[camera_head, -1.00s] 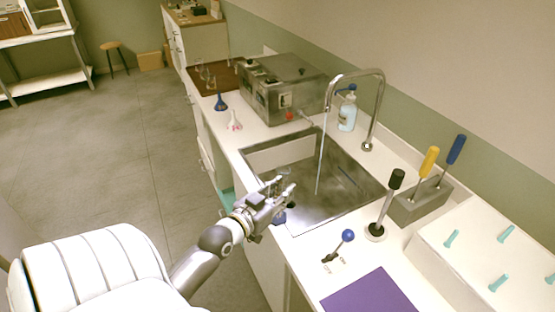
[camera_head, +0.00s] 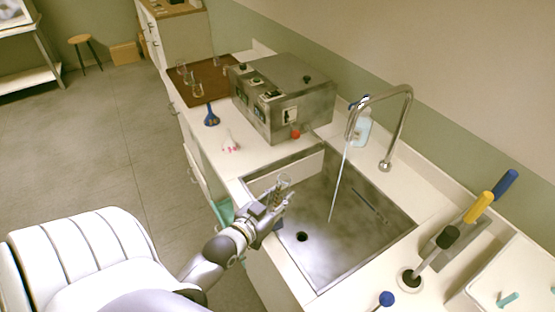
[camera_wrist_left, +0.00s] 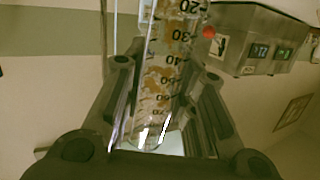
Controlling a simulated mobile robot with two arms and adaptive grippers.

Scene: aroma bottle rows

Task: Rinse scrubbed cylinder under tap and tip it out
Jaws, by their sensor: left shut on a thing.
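My left gripper (camera_head: 272,203) is over the left edge of the metal sink (camera_head: 345,240) in the head view. It is shut on a clear graduated cylinder (camera_wrist_left: 165,75), which also shows in the head view (camera_head: 283,181). In the left wrist view the cylinder has black numbers and brownish stains on its wall. The curved tap (camera_head: 404,115) stands behind the sink, and a thin stream of water (camera_head: 339,185) falls from it into the basin. The cylinder is left of the stream, apart from it. My right gripper does not show.
A metal box machine (camera_head: 290,105) stands behind the sink's left end. A soap bottle (camera_head: 362,130) is behind the tap.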

